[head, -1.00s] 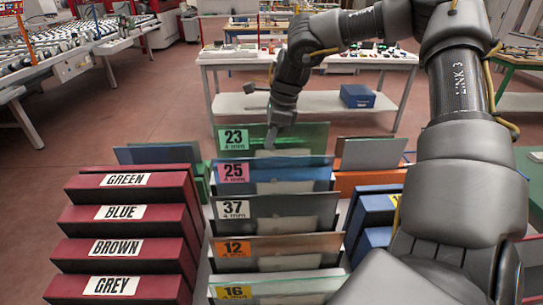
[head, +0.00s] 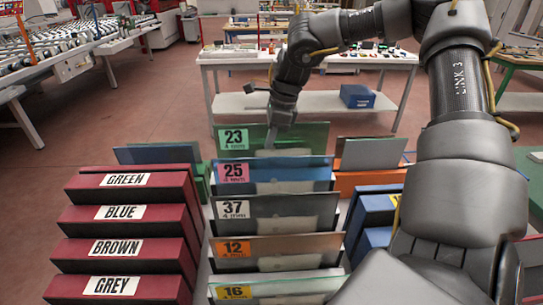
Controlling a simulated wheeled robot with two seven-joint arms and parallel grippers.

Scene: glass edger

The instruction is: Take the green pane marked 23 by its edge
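The green pane marked 23 (head: 307,137) stands upright at the back of a row of panes in a rack. Its label (head: 233,139) is at its left end. My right gripper (head: 271,144) points down at the upper edge of this pane, near its middle. The fingertips are small and partly hidden by the pane, so I cannot tell whether they are open or closed, or touching it. My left gripper is out of the frame.
In front stand panes marked 25 (head: 290,173), 37 (head: 290,207), 12 (head: 300,245) and 16 (head: 290,287). Red boxes (head: 120,215) labelled by colour stand left. Blue boxes (head: 372,215) stand right. A white table (head: 310,100) is behind, with open floor between.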

